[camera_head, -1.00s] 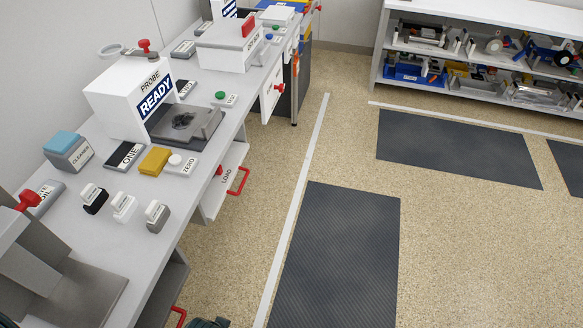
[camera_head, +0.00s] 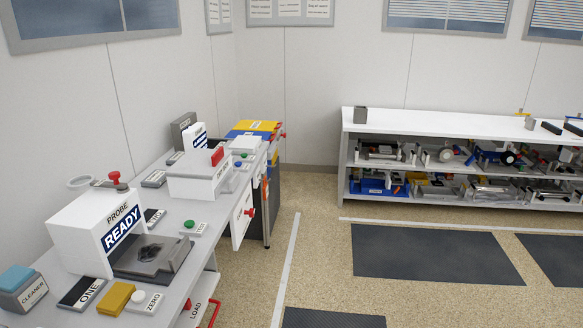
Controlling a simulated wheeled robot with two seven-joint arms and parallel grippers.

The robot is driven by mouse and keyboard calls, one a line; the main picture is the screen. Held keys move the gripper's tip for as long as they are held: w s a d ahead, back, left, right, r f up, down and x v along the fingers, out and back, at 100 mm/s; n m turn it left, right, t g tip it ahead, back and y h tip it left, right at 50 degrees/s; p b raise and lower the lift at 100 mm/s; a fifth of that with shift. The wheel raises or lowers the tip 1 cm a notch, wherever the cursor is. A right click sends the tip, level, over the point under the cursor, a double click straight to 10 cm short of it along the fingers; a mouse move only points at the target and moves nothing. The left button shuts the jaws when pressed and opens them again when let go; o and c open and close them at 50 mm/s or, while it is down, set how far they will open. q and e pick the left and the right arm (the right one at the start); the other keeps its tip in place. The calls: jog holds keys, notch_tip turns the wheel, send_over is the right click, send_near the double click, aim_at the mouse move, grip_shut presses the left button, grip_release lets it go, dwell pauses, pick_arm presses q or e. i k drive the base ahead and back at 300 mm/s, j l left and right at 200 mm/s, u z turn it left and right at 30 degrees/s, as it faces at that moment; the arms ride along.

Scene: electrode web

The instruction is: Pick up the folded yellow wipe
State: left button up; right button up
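The folded yellow wipe (camera_head: 116,298) lies on the light grey bench top (camera_head: 60,265) at the lower left. It sits between a dark block marked ONE (camera_head: 84,293) and a white block marked ZERO (camera_head: 145,301). The white PROBE READY box (camera_head: 88,232) stands just behind it. Neither of my grippers shows in this view, so I cannot see their state.
A blue-topped CLEANER box (camera_head: 20,288) stands left of the wipe. A red drawer handle (camera_head: 215,313) sticks out below the bench front. Dark floor mats (camera_head: 435,256) lie on open floor. A loaded white shelf (camera_head: 460,135) stands along the back wall.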

aim_at(112, 304)
jog(key=u, duration=1.3)
